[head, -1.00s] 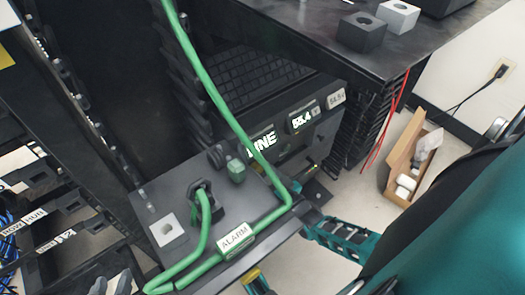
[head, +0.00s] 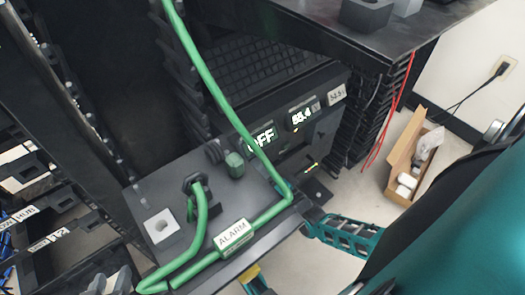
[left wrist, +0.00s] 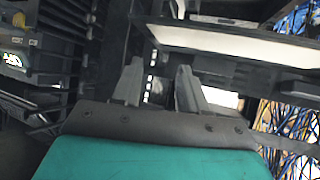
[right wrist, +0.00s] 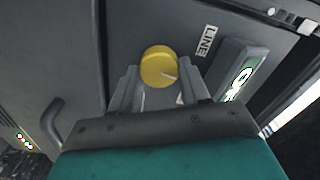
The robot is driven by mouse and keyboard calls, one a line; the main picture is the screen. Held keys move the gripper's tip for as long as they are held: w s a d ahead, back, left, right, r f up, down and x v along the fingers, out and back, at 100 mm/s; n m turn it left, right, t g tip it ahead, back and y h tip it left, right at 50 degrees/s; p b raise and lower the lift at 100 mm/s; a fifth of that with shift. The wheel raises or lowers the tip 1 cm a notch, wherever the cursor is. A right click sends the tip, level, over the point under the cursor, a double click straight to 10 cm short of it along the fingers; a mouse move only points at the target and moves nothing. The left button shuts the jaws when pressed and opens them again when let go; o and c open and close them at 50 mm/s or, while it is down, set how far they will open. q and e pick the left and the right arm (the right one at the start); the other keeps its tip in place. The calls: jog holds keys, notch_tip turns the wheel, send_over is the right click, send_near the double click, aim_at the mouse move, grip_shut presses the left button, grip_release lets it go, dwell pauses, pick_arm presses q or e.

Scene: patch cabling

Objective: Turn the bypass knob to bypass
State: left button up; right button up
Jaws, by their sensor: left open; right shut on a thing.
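The yellow bypass knob (right wrist: 159,66) is on a dark panel in the right wrist view, with a pale pointer mark at its lower right. A LINE label (right wrist: 207,40) is to its upper right; other labels are partly hidden by my fingers. My right gripper (right wrist: 158,84) has its fingers on both sides of the knob and is shut on it. In the head view, the unit's display (head: 262,140) reads OFF, partly behind a green cable; the knob is hidden there. My left gripper (left wrist: 157,88) is open and empty near the rack; its fingertips show at the head view's lower left (head: 108,284).
A green cable (head: 215,90) with an ALARM tag (head: 234,234) crosses the dark shelf (head: 150,202) in front of the unit. Red wires (head: 390,120) hang to the right. An open cardboard box (head: 408,160) stands on the floor. A handle (right wrist: 60,117) protrudes left of the knob.

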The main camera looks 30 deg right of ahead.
pick_arm(q)
jog(key=shift+d+f+b, duration=0.1)
jog(key=shift+f+b, duration=0.3)
jog(key=shift+f, duration=0.1)
jog(key=shift+w+d+b, duration=0.1)
jog(key=shift+d+b, duration=0.05)
jog(key=shift+b, duration=0.3)
jog(key=shift+f, duration=0.1)
pick_arm(e)
jog(key=m, duration=0.6)
jog(key=shift+w+m, duration=0.1)
jog(key=shift+m, duration=0.2)
jog(key=o, duration=1.1)
jog(key=shift+c, duration=0.2)
jog(key=shift+f, duration=0.1)
